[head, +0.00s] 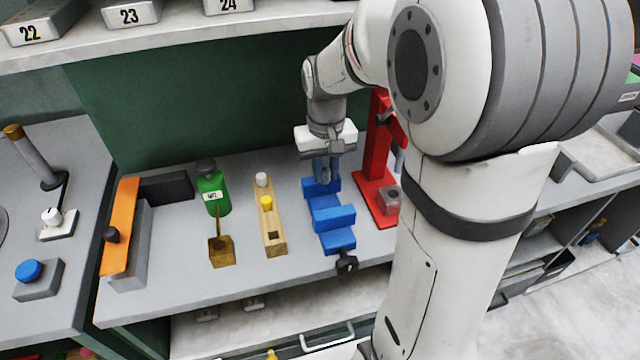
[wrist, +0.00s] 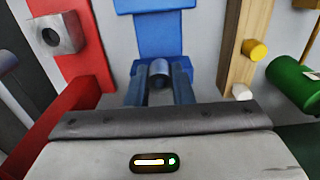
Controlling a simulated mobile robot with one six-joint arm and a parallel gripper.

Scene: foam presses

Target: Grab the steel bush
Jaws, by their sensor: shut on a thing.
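The steel bush (wrist: 159,73) is a small grey cylinder, seen between my two fingertips in the wrist view. My gripper (wrist: 159,80) is shut on it. In the head view my gripper (head: 325,172) points down at the back end of the blue vise (head: 334,216), and the bush cannot be made out there. The blue vise (wrist: 165,40) also shows right behind the bush in the wrist view. I cannot tell whether the bush still touches it.
A red press (head: 375,150) with a holed steel block (head: 391,200) stands close on the right. A shelf (head: 200,40) hangs above.

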